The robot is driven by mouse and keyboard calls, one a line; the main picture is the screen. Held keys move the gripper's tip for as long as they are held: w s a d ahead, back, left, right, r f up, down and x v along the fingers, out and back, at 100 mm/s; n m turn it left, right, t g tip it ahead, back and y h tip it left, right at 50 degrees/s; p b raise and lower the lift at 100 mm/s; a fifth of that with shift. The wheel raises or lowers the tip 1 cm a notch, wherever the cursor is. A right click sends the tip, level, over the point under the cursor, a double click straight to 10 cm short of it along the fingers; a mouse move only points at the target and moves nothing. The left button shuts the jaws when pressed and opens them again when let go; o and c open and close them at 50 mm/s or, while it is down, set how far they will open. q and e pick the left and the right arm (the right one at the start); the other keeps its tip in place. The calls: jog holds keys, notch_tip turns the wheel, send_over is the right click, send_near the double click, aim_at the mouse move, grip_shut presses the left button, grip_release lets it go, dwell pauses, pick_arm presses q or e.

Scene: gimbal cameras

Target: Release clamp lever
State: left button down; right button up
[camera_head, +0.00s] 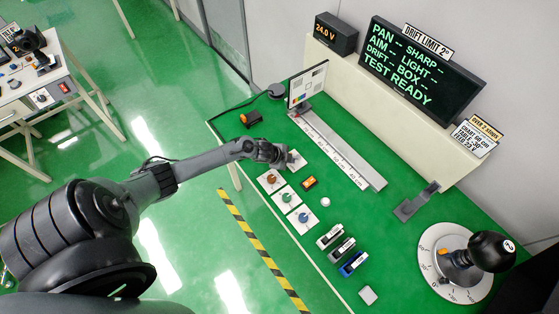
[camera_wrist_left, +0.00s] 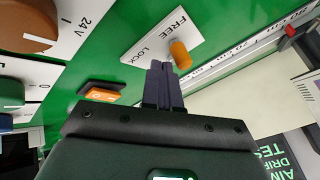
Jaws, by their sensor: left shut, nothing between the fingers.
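The clamp lever's white plate (camera_head: 299,159) lies on the green bench, just right of my left gripper (camera_head: 281,161), which partly covers it. In the left wrist view the plate (camera_wrist_left: 160,35) carries the words FREE and LOCK, and the orange lever (camera_wrist_left: 180,54) stands at its edge. My left gripper (camera_wrist_left: 164,72) is shut and empty. Its fingertips are right beside the orange lever; whether they touch it I cannot tell. Which label the lever points to is unclear. My right gripper is not in view.
Three knob plates, with an orange (camera_head: 271,179), a green (camera_head: 286,198) and a blue knob (camera_head: 304,217), lie close by. An orange switch (camera_head: 309,183) and a ruled rail (camera_head: 340,152) are behind. A round dial base (camera_head: 437,282) stands far right.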

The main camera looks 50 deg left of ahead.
pick_arm(q)
jog(key=s, duration=0.1)
jog(key=s+d+r+p, duration=0.1)
jog(key=s, duration=0.1)
jog(key=s+p, duration=0.1)
jog(key=s, duration=0.1)
jog(key=shift+s+d+r, duration=0.1)
jog(key=shift+d+r, duration=0.1)
jog(key=shift+d, duration=0.15)
jog(key=p+v, duration=0.1)
jog(key=v, duration=0.6)
jog(key=shift+a+r, duration=0.15)
jog(key=shift+r, duration=0.25)
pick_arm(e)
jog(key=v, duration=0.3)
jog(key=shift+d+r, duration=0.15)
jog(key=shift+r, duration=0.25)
